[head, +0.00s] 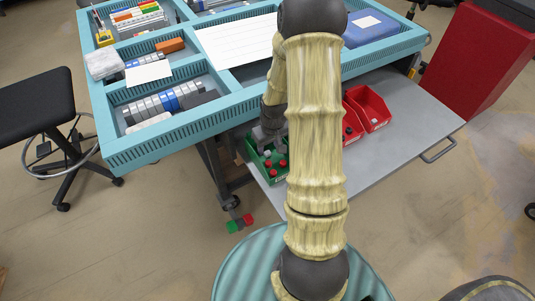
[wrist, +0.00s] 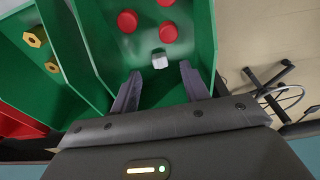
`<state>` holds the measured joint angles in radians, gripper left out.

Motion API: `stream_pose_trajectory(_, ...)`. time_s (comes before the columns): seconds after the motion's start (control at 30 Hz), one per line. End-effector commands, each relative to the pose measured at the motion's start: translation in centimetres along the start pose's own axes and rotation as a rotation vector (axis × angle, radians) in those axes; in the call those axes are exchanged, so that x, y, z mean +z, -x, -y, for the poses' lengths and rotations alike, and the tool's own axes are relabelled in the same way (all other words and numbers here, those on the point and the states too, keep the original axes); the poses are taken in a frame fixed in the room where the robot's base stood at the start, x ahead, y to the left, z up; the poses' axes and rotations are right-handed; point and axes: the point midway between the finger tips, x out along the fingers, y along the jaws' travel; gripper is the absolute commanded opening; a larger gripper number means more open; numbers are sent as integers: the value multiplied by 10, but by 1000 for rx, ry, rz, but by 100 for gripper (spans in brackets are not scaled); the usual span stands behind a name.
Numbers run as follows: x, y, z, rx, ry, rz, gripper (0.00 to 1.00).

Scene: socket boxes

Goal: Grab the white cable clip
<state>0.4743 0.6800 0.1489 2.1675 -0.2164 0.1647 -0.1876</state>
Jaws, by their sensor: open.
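The white cable clip (wrist: 160,60) is a small pale block lying in a green bin (wrist: 90,30), between and just beyond my fingertips in the wrist view. My gripper (wrist: 160,69) is open, its two dark fingers reaching down into the bin with nothing between them that I can see touching. In the head view my gripper (head: 268,137) is over the green bin (head: 262,178), partly hidden by my arm. Several red round pieces (wrist: 127,21) lie close to the clip.
A divider in the green bin separates a compartment with yellow nuts (wrist: 35,37). Red bins (head: 370,108) stand to the right on a grey shelf (head: 410,120). The teal table (head: 165,137) with compartments rises above the shelf. A stool (head: 40,105) stands at left.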

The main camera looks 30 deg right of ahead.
Motion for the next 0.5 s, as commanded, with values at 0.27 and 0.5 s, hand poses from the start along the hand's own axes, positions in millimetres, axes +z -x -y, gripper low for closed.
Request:
stream_pose_trajectory(0.27,1,-34,1,0,0,1,45)
stream_pose_trajectory(0.5,0,-34,0,0,0,0,45)
